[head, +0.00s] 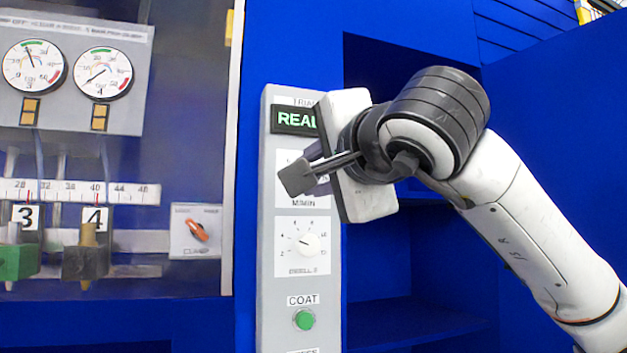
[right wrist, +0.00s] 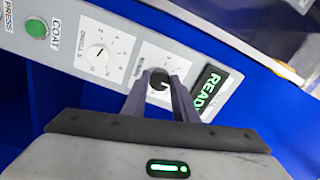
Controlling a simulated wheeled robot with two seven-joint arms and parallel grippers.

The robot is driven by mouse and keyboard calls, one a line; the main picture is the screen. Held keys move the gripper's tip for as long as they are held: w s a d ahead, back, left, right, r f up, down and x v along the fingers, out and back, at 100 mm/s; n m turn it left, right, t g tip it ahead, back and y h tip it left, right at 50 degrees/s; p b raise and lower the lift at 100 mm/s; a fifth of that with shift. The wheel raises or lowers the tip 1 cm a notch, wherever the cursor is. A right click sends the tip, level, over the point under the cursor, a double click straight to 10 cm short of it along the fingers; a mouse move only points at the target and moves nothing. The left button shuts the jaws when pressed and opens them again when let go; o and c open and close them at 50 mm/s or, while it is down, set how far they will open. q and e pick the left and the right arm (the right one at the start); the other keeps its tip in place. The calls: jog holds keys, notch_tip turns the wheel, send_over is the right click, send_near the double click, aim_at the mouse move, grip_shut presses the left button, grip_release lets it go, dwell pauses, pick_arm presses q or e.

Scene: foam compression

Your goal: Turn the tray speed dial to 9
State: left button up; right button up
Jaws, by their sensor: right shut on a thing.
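The grey control panel (head: 267,255) stands upright against a blue cabinet. Its upper dial, with M/MIN lettering below it, is hidden behind my right gripper (head: 303,178) in the head view. In the right wrist view this dark round dial (right wrist: 159,79) sits between the fingertips of my right gripper (right wrist: 160,88), which is shut on it. The dial's pointer and most of its scale numbers cannot be read. My left gripper is not in view.
Below are a white dial (head: 308,244) marked DWELL and a green COAT button (head: 304,320). A green-lit READY display (right wrist: 208,92) sits above the held dial. At left are gauges (head: 103,74) and an orange clamp knob (head: 197,231). Open blue shelves lie at right.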

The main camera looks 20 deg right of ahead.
dwell(0.3)
jog(key=o, duration=1.1)
jog(key=shift+c, duration=0.2)
jog(key=shift+s, duration=0.1)
jog(key=s, duration=1)
jog(key=shift+d, duration=0.2)
jog(key=shift+s, duration=0.1)
